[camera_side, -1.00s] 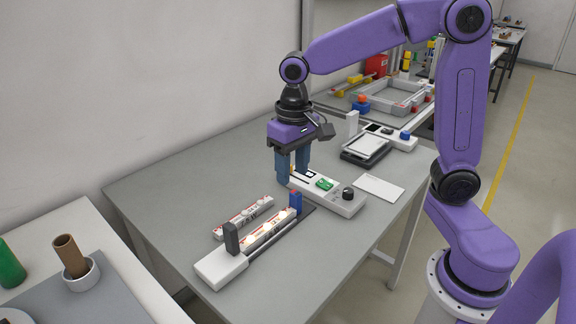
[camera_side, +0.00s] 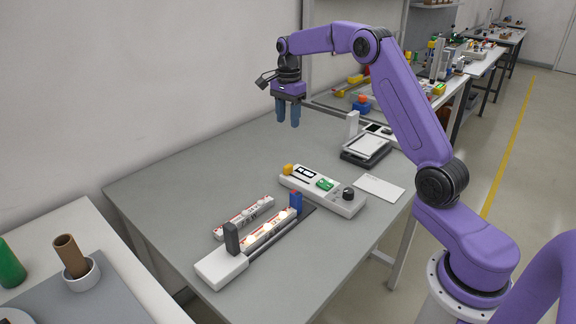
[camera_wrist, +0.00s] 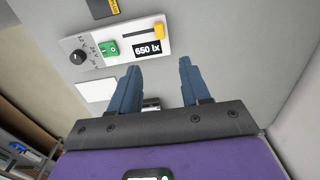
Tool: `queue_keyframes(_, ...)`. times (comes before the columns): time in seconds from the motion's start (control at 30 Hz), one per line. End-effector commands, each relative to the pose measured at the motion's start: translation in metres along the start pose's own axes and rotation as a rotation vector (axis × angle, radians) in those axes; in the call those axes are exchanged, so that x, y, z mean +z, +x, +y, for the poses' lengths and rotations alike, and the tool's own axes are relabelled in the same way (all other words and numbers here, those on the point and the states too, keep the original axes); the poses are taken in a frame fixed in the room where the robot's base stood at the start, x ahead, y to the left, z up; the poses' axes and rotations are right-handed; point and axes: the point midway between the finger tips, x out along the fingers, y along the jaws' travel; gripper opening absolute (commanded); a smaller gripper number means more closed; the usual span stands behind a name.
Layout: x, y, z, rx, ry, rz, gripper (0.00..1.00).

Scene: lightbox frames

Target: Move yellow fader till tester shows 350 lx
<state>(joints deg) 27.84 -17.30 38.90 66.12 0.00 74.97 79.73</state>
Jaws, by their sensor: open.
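The control box (camera_side: 335,199) is a pale block on the grey table. Its yellow fader (camera_side: 289,169) stands at the far left end in the side view. In the wrist view the yellow fader (camera_wrist: 159,31) sits at the right end of its slot. The tester display (camera_wrist: 147,49) beside the slot reads 650 lx. A green switch (camera_wrist: 108,48) and a black knob (camera_wrist: 77,57) are on the same box. My gripper (camera_side: 288,123) is open and empty, high above the table behind the box. Its two blue fingers (camera_wrist: 158,68) are apart in the wrist view.
A slide unit (camera_side: 222,267) with a dark post and white strips lies in front of the box. A white card (camera_side: 379,188) lies to its right. A flat-plate device (camera_side: 366,147) stands behind. The wall (camera_side: 150,80) borders the table's left side.

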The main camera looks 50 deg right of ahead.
Motion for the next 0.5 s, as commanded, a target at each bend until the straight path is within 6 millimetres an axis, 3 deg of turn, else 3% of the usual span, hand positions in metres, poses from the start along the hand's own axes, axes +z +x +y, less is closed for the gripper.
queue_keyframes(0.5,0.0,0.088,0.002,0.006,-0.003,-0.001,0.47)
